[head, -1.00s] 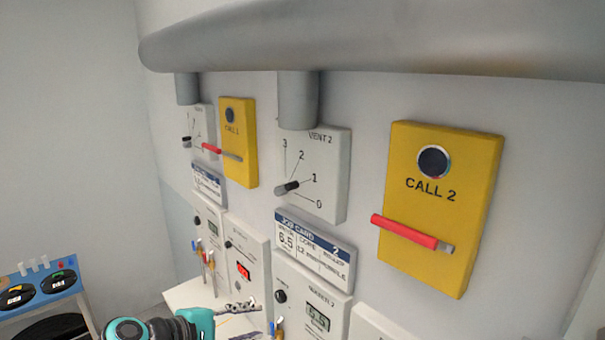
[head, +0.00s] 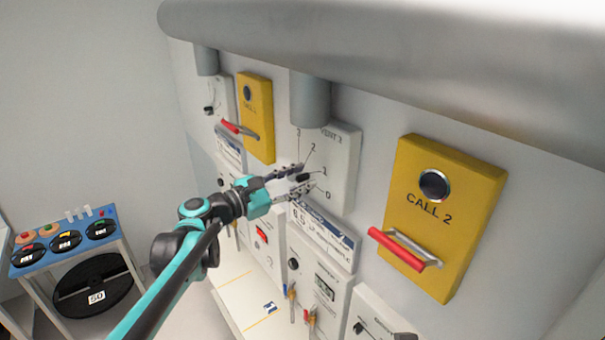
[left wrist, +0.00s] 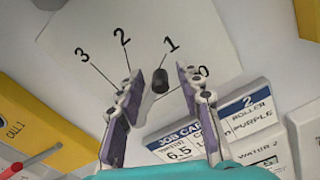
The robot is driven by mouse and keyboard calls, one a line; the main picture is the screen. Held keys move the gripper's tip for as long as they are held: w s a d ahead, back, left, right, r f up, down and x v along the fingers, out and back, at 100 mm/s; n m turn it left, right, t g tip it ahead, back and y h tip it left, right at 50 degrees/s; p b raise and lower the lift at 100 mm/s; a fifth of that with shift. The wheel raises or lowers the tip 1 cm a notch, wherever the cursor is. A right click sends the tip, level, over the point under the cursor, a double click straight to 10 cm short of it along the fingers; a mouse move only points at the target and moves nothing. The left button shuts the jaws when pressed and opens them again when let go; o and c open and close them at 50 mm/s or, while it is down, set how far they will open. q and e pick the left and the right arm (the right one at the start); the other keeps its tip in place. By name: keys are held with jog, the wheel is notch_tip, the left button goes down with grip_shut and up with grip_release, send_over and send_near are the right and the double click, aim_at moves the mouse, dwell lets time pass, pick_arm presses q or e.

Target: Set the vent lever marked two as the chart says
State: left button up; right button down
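The vent 2 panel (head: 345,150) is a pale plate on the wall with a dial marked 0 to 3. Its lever has a black knob (head: 304,177), which also shows in the left wrist view (left wrist: 160,80) near the mark 1. My left gripper (head: 303,179) is at this panel with its fingers apart. In the left wrist view my left gripper (left wrist: 160,77) has one finger on each side of the knob, with gaps between. The lever's pivot is hard to make out. No chart is readable here. My right gripper is not in view.
A yellow CALL 2 box (head: 455,185) with a red-handled bar is right of the panel. Another yellow call box (head: 256,115) is at left. A job card (head: 325,232) hangs below. A thick grey pipe (head: 380,60) runs overhead. A blue-topped cart (head: 75,222) stands far left.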

pick_arm(q)
jog(key=shift+w+d, duration=0.25)
jog(key=shift+s, duration=0.1)
